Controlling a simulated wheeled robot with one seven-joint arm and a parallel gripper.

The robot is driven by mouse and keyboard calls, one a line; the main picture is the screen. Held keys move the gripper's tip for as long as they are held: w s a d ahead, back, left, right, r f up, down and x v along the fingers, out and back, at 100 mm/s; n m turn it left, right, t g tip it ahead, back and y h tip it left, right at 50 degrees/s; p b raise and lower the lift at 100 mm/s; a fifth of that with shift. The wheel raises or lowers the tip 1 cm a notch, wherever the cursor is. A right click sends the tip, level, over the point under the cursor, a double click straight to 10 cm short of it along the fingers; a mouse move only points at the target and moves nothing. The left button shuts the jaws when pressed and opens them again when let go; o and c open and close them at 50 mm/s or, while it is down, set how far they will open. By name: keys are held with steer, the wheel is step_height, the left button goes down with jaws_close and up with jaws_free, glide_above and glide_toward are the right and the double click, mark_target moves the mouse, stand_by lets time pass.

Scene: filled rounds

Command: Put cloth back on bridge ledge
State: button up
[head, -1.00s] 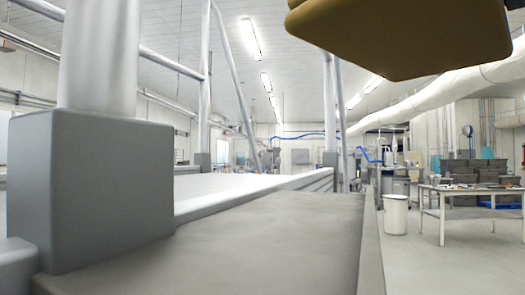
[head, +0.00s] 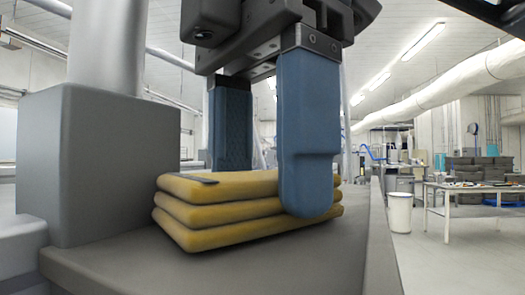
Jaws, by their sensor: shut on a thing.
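The cloth (head: 215,212) is a yellow, folded stack of several layers with a small dark patch on top. In the head view it is low over the grey ledge (head: 330,260), right of a grey block. Its underside seems to touch the ledge or sit just above it; I cannot tell which. My gripper (head: 270,175) points down with its two blue fingers on either side of the cloth, shut on it. The near finger covers part of the cloth's right side, and the far finger's tip is hidden behind the cloth.
A grey block (head: 100,165) with a pale upright post (head: 108,45) stands at the ledge's left. The ledge is bare in front of the cloth and to its right. Beyond its right edge are a white bin (head: 399,212) and a table (head: 475,188) with small items.

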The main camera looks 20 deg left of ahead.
mark_target(263, 174)
steer(key=o, duration=1)
steer(key=shift+f, duration=0.1)
step_height(263, 174, up, 12)
steer(key=shift+r+p, duration=0.15)
steer(key=shift+p, duration=0.85)
